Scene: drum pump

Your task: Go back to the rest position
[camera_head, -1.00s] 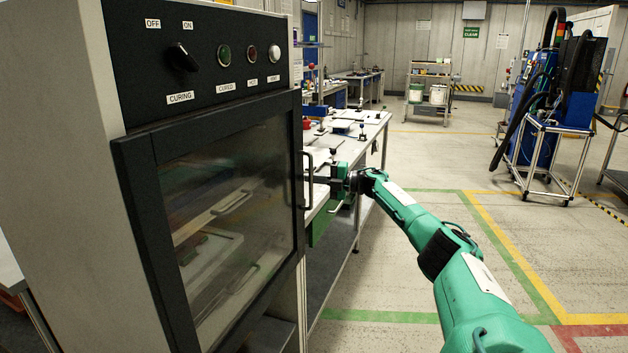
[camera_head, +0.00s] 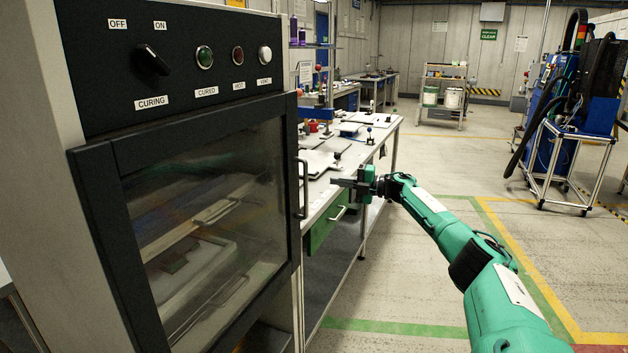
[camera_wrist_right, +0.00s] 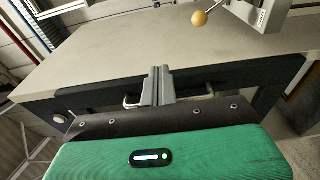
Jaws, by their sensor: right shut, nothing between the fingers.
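My right gripper (camera_head: 343,182) is shut and empty in the head view. It is beside the workbench's near end, to the right of the oven door handle (camera_head: 303,188) and apart from it. In the right wrist view, its two fingers (camera_wrist_right: 160,74) are together with nothing between them, and a bench top (camera_wrist_right: 150,50) lies beyond. My left gripper is not in view.
The curing oven (camera_head: 200,180), its glass door shut, fills the left. The workbench (camera_head: 385,130) carries several fixtures and has a green drawer (camera_head: 325,228). A blue drum pump on a cart (camera_head: 562,150) stands at right. The floor (camera_head: 430,160) between is clear.

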